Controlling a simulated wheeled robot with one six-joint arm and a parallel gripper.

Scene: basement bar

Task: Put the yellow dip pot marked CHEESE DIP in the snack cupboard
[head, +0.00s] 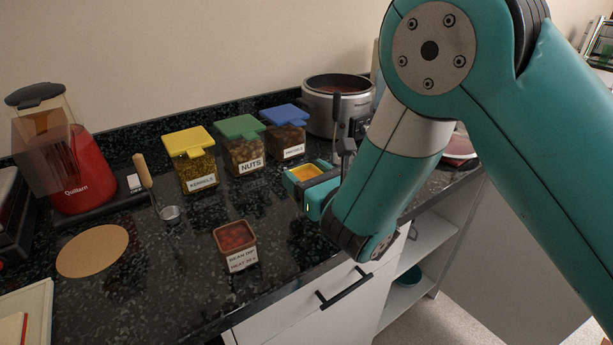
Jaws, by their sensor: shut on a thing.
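My gripper (312,185) is at the end of the teal arm, above the counter near its front edge. It is shut on a small pot with a yellow-orange top (307,172), taken to be the yellow dip pot. The jaws cover most of its sides, and no CHEESE DIP marking is readable. Whether the pot touches the counter is hard to tell. I cannot identify the snack cupboard for sure; below the counter are a white front with a black handle (345,288) and open white shelves (428,245), partly behind my arm.
A brown pot of red dip labelled BEAN DIP (236,243) stands left of my gripper. Behind are KERNELS (193,165), NUTS (243,150) and blue-lidded (286,133) tubs, and a silver cooker (334,100).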

